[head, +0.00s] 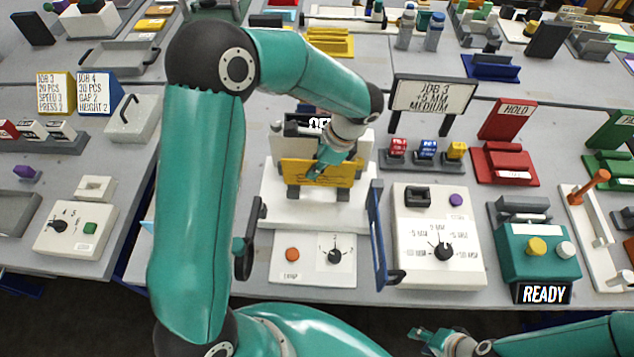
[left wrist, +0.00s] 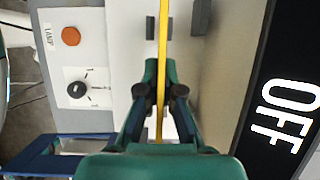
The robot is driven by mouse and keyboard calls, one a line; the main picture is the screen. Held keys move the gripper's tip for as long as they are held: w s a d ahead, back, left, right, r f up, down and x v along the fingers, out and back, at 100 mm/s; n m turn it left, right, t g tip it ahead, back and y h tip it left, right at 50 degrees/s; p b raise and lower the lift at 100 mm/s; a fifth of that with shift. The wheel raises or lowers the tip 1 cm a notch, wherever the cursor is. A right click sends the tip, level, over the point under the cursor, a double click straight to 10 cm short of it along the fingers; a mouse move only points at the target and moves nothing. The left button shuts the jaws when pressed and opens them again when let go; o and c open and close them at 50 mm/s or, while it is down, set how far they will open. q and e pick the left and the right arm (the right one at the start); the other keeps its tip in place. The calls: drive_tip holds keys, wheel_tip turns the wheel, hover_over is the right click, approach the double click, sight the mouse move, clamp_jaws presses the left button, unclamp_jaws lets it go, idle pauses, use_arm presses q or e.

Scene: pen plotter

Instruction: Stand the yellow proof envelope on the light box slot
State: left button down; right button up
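The yellow proof envelope (head: 343,173) is upright at the white light box (head: 312,208), in front of its white back panel. Dark blocks (head: 293,192) show at its lower edge. In the left wrist view the envelope (left wrist: 163,45) appears edge-on as a thin yellow strip, passing a dark block (left wrist: 151,27). My left gripper (head: 320,168) is shut on the envelope, one finger on each side (left wrist: 160,88). I cannot tell whether its bottom edge rests in the slot. My right gripper (head: 432,340) is low at the right, away from the box; its opening is unclear.
A dark OFF sign (left wrist: 285,110) stands behind the light box. The lamp panel (head: 285,268) with an orange button and dial is in front. Blue handled frame (head: 377,225) and a dial box (head: 425,265) stand to the right. My left arm hides much left of the box.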

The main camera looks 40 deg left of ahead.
use_arm(q)
drive_tip(key=shift+f+b, duration=1.25)
drive_tip(key=shift+f, duration=0.7)
drive_tip(key=shift+f, duration=0.2)
drive_tip(key=c, duration=1.3)
unclamp_jaws()
drive_tip(key=shift+r, duration=0.1)
drive_tip(key=shift+r, duration=0.1)
drive_tip(key=p+v, duration=0.8)
drive_tip(key=v, duration=0.2)
drive_tip(key=shift+r, duration=0.3)
drive_tip(key=shift+v, duration=0.8)
drive_tip(key=shift+d+f, duration=0.1)
drive_tip(key=shift+d, duration=0.05)
